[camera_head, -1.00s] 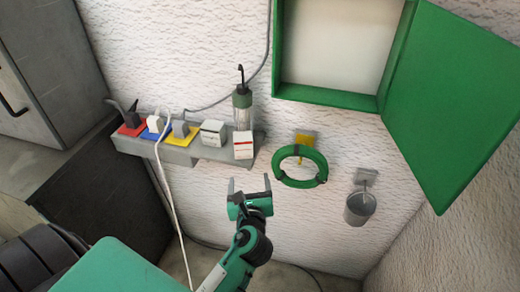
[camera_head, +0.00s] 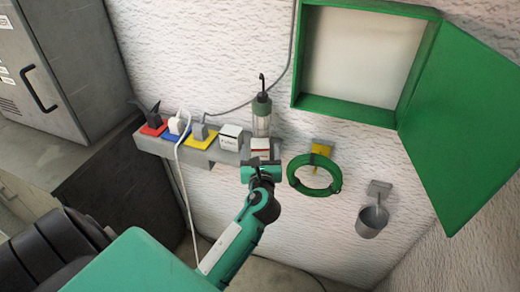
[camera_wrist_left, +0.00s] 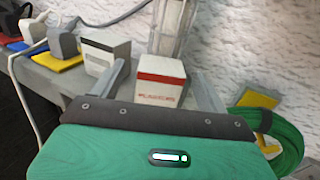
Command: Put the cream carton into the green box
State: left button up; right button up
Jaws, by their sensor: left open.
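A pale carton with a red band (camera_head: 262,145) stands at the right end of a grey wall shelf; it also shows in the left wrist view (camera_wrist_left: 160,85). Another pale carton, with a dark band (camera_head: 230,136), stands to its left (camera_wrist_left: 104,52). My left gripper (camera_head: 262,161) is open in front of the red-banded carton. In the left wrist view its fingers (camera_wrist_left: 161,72) show on either side of that carton, with no clear grip on it. The green box (camera_head: 345,107) is on the wall at upper right, its door (camera_head: 465,115) open to the right. My right gripper is out of view.
A lantern-like clear cylinder (camera_head: 261,118) stands close behind the red-banded carton. Plugs on coloured plates fill the shelf's left part, with a white cable (camera_head: 184,195) hanging down. A green ring (camera_head: 297,183) and a grey bucket (camera_head: 371,223) hang at right.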

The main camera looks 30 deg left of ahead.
aim_at(260, 151)
pick_arm(q)
jog(key=shift+x, duration=1.6)
jog(key=shift+d, duration=0.1)
jog(key=c, duration=1.2)
jog(key=shift+o, duration=0.2)
notch_tip(260, 151, up, 28)
